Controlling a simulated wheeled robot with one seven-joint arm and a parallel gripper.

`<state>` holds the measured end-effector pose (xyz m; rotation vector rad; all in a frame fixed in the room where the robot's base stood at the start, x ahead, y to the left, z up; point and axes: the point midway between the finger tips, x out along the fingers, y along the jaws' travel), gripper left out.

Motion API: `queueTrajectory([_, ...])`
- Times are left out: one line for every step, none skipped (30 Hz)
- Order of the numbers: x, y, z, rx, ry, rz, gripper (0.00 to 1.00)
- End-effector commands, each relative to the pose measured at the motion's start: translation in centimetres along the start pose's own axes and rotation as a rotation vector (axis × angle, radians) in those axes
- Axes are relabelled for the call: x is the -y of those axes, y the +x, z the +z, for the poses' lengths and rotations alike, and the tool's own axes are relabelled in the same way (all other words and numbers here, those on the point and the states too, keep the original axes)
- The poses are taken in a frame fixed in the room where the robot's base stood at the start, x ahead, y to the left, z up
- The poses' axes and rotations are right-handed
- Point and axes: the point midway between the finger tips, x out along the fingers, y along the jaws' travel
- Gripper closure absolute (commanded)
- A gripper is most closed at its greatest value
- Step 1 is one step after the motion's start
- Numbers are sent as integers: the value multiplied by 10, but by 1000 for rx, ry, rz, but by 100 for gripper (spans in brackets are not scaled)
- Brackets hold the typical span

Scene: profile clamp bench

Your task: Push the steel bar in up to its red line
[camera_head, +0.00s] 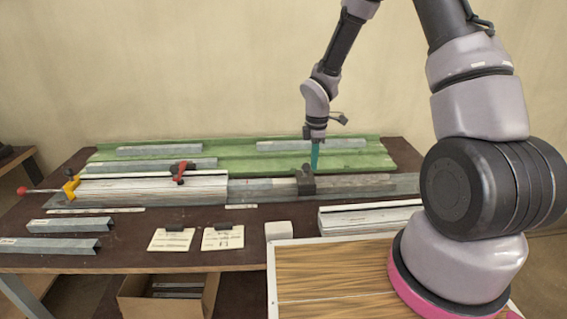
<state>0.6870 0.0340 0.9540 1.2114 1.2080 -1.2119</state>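A grey steel bar (262,190) lies along the bench, in line with a white profile (150,189) to its left. Its left end meets the profile's right end; I cannot tell how far inside it reaches. No red line can be made out on it at this size. A dark block (306,182) stands at the bar, and grey metal continues to its right. My gripper (315,167), with teal fingers, points down just above or behind this block. I cannot tell whether it touches the block or whether the fingers are apart.
A yellow clamp (71,187) with a red knob is at the profile's left end, and a red-handled clamp (181,171) sits on the profile. Loose steel channels (50,246) lie front left. Green racks (235,158) lie behind.

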Motion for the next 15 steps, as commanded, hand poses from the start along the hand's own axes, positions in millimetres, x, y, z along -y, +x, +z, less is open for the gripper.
queueTrajectory([0, 0, -6, -2, -3, 0, 100])
queueTrajectory([0, 0, -8, -2, -2, 1, 100])
queueTrajectory([0, 0, -11, -2, -2, 1, 100])
queueTrajectory([0, 0, -13, -2, -3, 1, 100])
queueTrajectory([0, 0, -15, -2, -3, 1, 100])
queueTrajectory([0, 0, -18, -2, -4, 1, 100])
queueTrajectory([0, 0, -21, -2, -4, 1, 100])
queueTrajectory([0, 0, -23, -2, -3, 1, 100])
queueTrajectory([0, 0, -26, -2, -3, 1, 100])
queueTrajectory([0, 0, -28, -2, -2, 1, 100])
queueTrajectory([0, 0, -30, -2, -3, 1, 100])
queueTrajectory([0, 0, -33, -2, -3, 1, 100])
queueTrajectory([0, 0, -36, -2, -3, 1, 100])
queueTrajectory([0, 0, -38, -2, -3, 1, 100])
queueTrajectory([0, 0, -41, -2, -3, 1, 100])
